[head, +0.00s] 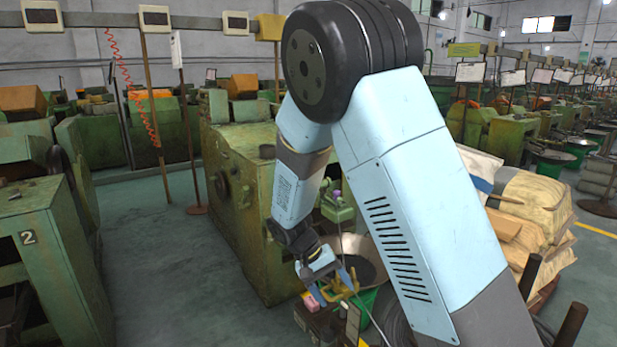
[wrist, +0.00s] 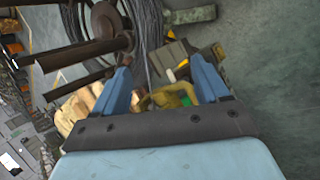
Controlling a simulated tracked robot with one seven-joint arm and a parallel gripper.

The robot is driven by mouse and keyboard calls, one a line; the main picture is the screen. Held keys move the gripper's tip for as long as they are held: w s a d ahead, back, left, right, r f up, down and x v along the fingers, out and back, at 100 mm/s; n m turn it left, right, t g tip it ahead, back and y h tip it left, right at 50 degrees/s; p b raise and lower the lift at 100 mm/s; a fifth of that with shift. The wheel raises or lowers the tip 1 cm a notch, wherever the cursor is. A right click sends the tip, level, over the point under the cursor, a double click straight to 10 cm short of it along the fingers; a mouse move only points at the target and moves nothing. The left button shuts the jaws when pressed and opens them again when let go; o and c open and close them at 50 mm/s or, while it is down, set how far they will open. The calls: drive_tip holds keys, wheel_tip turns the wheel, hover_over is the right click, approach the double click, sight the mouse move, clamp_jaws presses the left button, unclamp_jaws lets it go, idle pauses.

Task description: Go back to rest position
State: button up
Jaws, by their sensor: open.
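My arm is light blue and grey with a black joint, and it fills the middle and right of the head view. It bends down beside a green machine (head: 245,205). My gripper (head: 332,286) hangs low in front of a dark round pan (head: 362,262) and a green bin (head: 367,298). In the wrist view my gripper (wrist: 160,80) has its two blue fingers apart. A yellow item (wrist: 172,96) shows between and beyond the fingers. I cannot tell how far it is from them, and nothing is visibly gripped.
A green machine marked 2 (head: 50,250) stands at the left. Stacked sacks (head: 535,205) are at the right, near dark upright posts (head: 570,325). A wire coil (wrist: 150,30) and brown spools (wrist: 100,30) lie beyond the fingers.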

drive_tip(key=s+d+r+m+t+y, duration=0.1)
drive_tip(key=s+d+r+y, duration=0.3)
drive_tip(key=r, duration=0.5)
drive_tip(key=s+d+r+t+y, duration=0.1)
drive_tip(key=s+d+r, duration=0.1)
drive_tip(key=d+r, duration=0.55)
drive_tip(key=s+d+r+t+y, duration=0.1)
drive_tip(key=s+d+r+t, duration=0.4)
drive_tip(key=s+r, duration=0.5)
drive_tip(key=s+d, duration=0.1)
drive_tip(key=s, duration=0.2)
drive_tip(key=shift+r, duration=0.3)
drive_tip(key=shift+s, duration=0.1)
drive_tip(key=shift+c, duration=0.4)
